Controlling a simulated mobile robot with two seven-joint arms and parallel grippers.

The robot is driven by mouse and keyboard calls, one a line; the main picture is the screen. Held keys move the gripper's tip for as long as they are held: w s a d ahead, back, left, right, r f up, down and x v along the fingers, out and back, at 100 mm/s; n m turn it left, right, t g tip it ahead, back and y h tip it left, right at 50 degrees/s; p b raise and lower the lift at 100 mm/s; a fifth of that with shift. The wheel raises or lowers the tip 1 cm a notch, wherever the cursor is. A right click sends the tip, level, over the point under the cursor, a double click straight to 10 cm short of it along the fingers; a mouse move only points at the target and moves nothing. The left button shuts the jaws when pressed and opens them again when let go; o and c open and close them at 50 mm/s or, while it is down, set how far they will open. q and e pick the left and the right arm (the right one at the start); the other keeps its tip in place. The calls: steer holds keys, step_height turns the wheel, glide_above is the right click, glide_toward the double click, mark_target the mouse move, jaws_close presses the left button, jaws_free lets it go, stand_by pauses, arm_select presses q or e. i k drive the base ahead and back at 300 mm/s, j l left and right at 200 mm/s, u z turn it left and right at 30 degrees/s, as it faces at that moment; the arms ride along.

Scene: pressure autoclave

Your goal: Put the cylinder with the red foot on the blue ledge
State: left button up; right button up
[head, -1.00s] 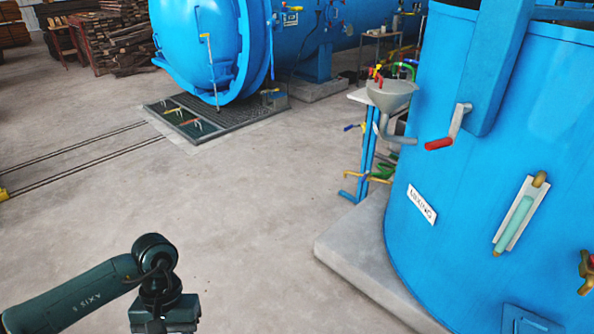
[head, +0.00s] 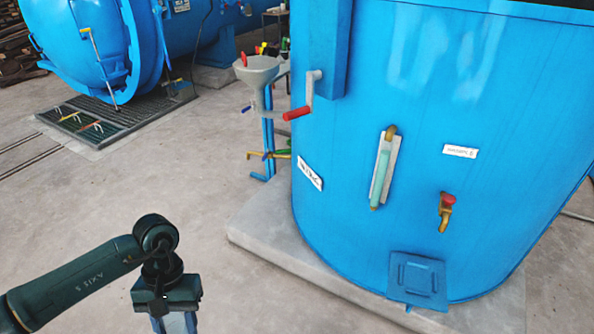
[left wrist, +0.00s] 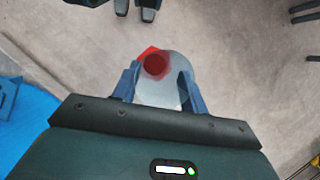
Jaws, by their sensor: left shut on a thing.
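My left gripper (head: 176,325) hangs at the lower left of the head view, over bare floor. In the left wrist view its two blue-grey fingers (left wrist: 158,88) are shut on a clear cylinder (left wrist: 172,92) with a red foot (left wrist: 152,62). The cylinder is seen nearly end-on; in the head view I cannot make it out. A blue square plate (head: 418,282) juts from the foot of the big blue tank, to the right of my gripper and well apart from it. It looks like the blue ledge. My right gripper is not in view.
The blue tank (head: 470,190) fills the right, on a concrete plinth (head: 262,240). It carries a red-handled crank (head: 297,113), a gauge (head: 381,170) and a brass valve (head: 445,212). A grey funnel (head: 258,70) stands beside it. Floor between gripper and plinth is clear.

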mark_target(418, 280)
steer(key=l+z, duration=0.3)
steer(key=l, duration=1.25)
steer(key=i+l, duration=0.15)
steer(key=l, duration=0.5)
steer(key=l+z, duration=0.1)
steer(key=l, duration=0.55)
steer(key=i+l, duration=0.15)
steer(key=l, duration=0.5)
